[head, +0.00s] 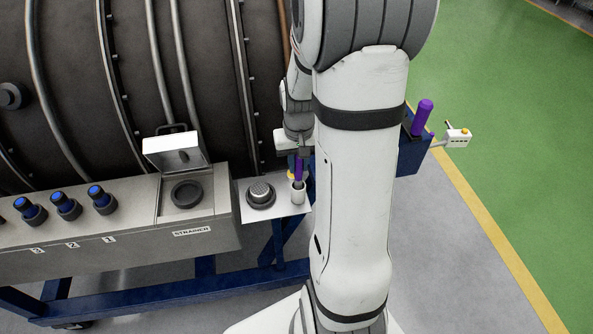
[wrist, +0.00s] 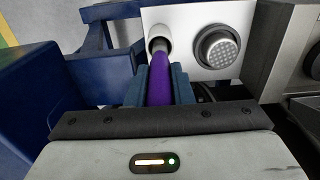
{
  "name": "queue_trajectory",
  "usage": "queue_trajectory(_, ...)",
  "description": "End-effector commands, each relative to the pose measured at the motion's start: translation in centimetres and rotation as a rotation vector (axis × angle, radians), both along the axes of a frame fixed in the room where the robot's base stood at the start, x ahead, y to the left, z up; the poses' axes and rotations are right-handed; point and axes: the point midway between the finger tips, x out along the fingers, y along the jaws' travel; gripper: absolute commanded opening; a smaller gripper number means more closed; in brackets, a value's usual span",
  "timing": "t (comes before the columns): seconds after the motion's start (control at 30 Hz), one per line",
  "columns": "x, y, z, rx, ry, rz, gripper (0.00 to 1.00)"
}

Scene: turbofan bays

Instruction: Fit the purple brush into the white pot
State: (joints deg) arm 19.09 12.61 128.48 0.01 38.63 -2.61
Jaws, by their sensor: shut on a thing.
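My gripper (wrist: 162,85) is shut on the purple brush (wrist: 160,70), which lies between its two blue-grey fingers in the wrist view. In the head view the brush (head: 298,168) hangs upright below my gripper (head: 300,152), partly hidden beside my arm. The white pot (head: 298,195) stands on a light shelf directly below it. In the wrist view the far end of the brush meets the mouth of the pot (wrist: 157,44). I cannot tell how deep the tip sits in it.
A strainer cap (head: 260,193) sits on the shelf left of the pot. An open-lidded box marked STRAINER (head: 180,220) and blue-topped knobs (head: 65,205) are further left. A purple cylinder (head: 423,115) stands in a blue holder (head: 411,150) at right. My arm hides part of the bench.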

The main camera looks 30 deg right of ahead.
Motion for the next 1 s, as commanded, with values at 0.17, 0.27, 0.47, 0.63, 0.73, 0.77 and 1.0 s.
queue_trajectory(0.17, -0.1, 0.1, -2.6, 0.001, 0.005, 0.002, 0.00)
queue_trajectory(0.27, 0.0, 0.1, -3.1, 0.001, 0.002, 0.002, 0.00)
queue_trajectory(0.47, 0.0, 0.1, -3.1, 0.000, 0.001, 0.003, 0.00)
queue_trajectory(0.63, 0.0, 0.1, -3.4, 0.000, 0.001, 0.003, 0.22)
queue_trajectory(0.73, 0.0, 0.2, -3.4, 0.000, 0.001, 0.003, 0.30)
queue_trajectory(0.77, 0.0, 0.2, -3.3, 0.000, 0.001, 0.004, 0.33)
queue_trajectory(1.0, 0.0, 0.2, -3.3, 0.000, 0.001, 0.004, 0.42)
